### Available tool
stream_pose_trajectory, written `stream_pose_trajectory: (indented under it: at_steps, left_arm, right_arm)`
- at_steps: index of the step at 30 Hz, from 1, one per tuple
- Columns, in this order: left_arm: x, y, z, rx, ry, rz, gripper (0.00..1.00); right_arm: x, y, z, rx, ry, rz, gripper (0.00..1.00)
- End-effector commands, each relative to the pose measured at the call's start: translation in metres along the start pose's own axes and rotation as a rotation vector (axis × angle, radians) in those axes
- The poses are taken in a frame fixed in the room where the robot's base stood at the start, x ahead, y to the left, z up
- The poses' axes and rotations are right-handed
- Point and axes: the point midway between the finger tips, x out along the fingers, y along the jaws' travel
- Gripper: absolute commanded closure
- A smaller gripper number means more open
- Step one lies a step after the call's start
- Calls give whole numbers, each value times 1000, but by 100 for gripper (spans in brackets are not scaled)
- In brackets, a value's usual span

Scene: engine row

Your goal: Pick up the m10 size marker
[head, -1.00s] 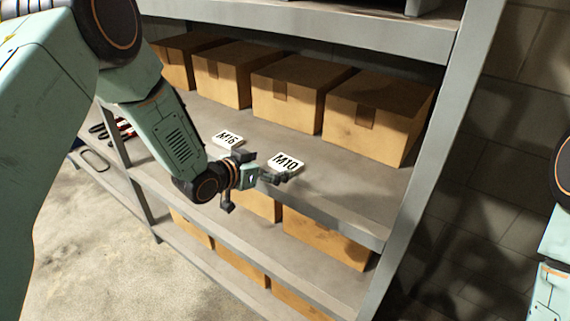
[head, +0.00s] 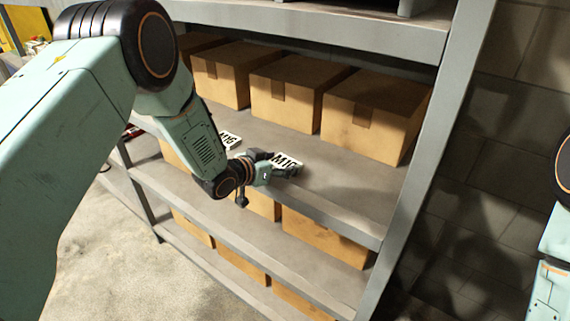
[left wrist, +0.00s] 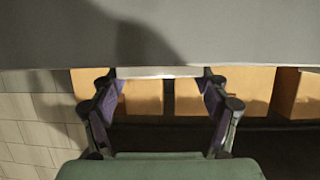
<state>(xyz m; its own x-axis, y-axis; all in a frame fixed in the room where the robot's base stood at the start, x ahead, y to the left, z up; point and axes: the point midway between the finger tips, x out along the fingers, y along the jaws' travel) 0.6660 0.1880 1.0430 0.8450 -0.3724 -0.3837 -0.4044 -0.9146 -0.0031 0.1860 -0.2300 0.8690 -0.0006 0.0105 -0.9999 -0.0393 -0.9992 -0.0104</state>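The M10 marker (head: 287,160), a white plate with black lettering, lies on the middle shelf near its front edge. My left gripper (head: 280,171) is at its front side, and the fingers hide part of its lettering. In the left wrist view the left gripper (left wrist: 160,84) has its fingers spread wide. A pale strip, likely the marker's edge (left wrist: 158,72), lies between the fingertips; I cannot tell whether they touch it. My right gripper is out of view.
The M16 marker (head: 229,138) lies to the left on the same shelf (head: 350,190), partly behind my left arm. Cardboard boxes (head: 375,110) stand along the back. More boxes (head: 325,240) sit on the level below. A grey upright (head: 425,150) bounds the shelf at right.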

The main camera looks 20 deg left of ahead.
Motion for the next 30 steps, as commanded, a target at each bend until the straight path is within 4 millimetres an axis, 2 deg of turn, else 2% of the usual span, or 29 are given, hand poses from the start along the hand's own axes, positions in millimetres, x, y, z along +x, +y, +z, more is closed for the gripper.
stream_pose_trajectory:
  at_steps: [1,9,17,22,30]
  left_arm:
    - [0,0,0,-1,-1,0,33]
    - [0,0,1,-2,-3,0,56]
    - [-1,0,-1,-1,-1,0,57]
    - [-8,0,-20,1,2,-1,57]
    - [-27,-1,-67,1,2,-1,57]
  right_arm:
    - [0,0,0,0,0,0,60]
    - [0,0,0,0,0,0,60]
    - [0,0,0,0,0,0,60]
    - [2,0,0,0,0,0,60]
    - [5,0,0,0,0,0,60]
